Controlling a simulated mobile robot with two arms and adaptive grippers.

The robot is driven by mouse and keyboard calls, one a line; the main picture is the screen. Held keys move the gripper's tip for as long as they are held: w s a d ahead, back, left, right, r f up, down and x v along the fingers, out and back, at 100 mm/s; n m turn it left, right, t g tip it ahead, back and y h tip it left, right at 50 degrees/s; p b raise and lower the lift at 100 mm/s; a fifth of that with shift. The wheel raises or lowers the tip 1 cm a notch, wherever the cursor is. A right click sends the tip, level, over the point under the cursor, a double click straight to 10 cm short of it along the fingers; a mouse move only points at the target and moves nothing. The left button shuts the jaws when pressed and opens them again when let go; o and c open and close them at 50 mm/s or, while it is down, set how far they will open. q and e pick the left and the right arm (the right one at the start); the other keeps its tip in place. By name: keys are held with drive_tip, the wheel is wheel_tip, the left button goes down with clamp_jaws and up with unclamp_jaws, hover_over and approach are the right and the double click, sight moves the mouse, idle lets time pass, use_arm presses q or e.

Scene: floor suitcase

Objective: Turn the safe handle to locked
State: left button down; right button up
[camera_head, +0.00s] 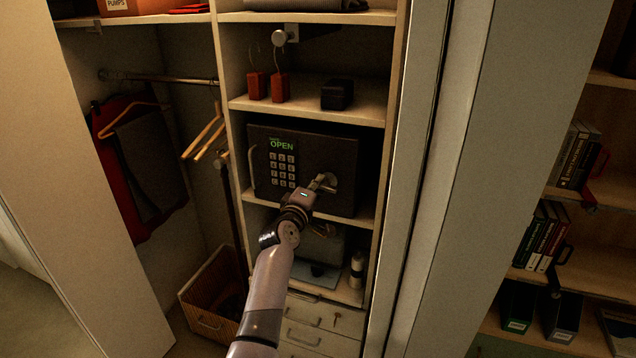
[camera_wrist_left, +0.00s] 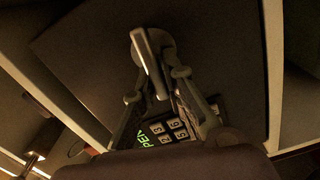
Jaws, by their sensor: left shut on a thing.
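The dark safe (camera_head: 345,150) stands on a wardrobe shelf with its door closed. Its green display reads OPEN above a white keypad (camera_head: 282,168). The safe handle (camera_head: 328,181) is on the right part of the door. My left gripper (camera_head: 318,188) reaches it from below and hides part of it. In the left wrist view the metal handle (camera_wrist_left: 151,62) runs from a round hub down between the two fingers. My left gripper (camera_wrist_left: 158,88) is shut on the handle. My right gripper is not in view.
Shelf boards lie above and below the safe, and a wardrobe upright (camera_head: 398,150) stands to its right. A small dark box (camera_head: 337,95) and red hanging blocks (camera_head: 279,88) are on the shelf above. A white bottle (camera_head: 357,270) stands below. A wicker basket (camera_head: 213,300) is at lower left.

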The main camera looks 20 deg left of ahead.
use_arm(q)
drive_tip(key=shift+a+r+n, duration=0.1)
drive_tip(key=shift+r+n, duration=0.15)
drive_tip(key=shift+n, duration=0.85)
drive_tip(key=c, duration=1.6)
unclamp_jaws()
drive_tip(key=shift+f, duration=0.1)
drive_tip(key=shift+c, duration=0.2)
drive_tip(key=shift+o, duration=0.4)
drive_tip(key=shift+f, duration=0.15)
